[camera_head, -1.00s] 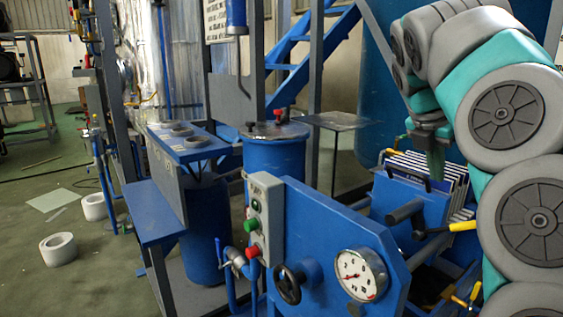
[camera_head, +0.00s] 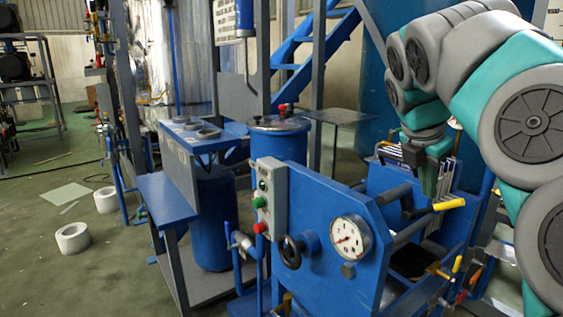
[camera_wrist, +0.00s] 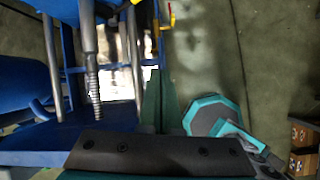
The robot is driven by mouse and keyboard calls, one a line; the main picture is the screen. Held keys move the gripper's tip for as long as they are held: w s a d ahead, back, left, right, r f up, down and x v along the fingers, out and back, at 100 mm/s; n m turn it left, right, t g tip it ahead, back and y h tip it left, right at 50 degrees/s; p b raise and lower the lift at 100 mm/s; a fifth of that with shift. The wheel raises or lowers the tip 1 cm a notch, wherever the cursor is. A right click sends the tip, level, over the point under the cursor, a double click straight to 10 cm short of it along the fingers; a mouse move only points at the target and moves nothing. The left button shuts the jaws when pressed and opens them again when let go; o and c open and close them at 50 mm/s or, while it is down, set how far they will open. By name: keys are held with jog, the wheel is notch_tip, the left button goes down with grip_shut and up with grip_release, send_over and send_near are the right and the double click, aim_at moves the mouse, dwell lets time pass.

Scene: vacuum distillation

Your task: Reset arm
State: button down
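My gripper (camera_head: 434,178) hangs from my teal and grey arm at the right of the head view, in front of the upright pale plates (camera_head: 390,155) in the blue machine (camera_head: 320,220). In the wrist view, the green fingers of my gripper (camera_wrist: 160,85) are side by side with no clear gap between them. I see nothing held between them. The arm is bent, with its large round joints along the right edge of the head view.
A yellow-ended handle (camera_head: 448,205) is close below my gripper. The pressure gauge (camera_head: 351,238) and control box (camera_head: 270,200) are on the machine's front. A blue tank (camera_head: 278,140) stands behind. Open floor (camera_head: 100,270) lies at left.

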jog(key=s+a+f+m+g+y, duration=0.1)
jog(key=s+a+f+m, duration=0.3)
jog(key=s+f+m, duration=0.3)
jog(key=s+a+f+m+g+y, duration=0.2)
jog(key=s+a+f+m, duration=0.2)
jog(key=s+f+m, duration=0.4)
jog(key=s+a+f+m+g+y, duration=0.1)
jog(key=s+a+f+m, duration=0.4)
jog(key=s+f, duration=0.7)
jog(key=s+m+g, duration=0.1)
jog(key=s+m, duration=0.1)
jog(key=s, duration=0.2)
jog(key=shift+f+m, duration=0.25)
jog(key=shift+m, duration=0.15)
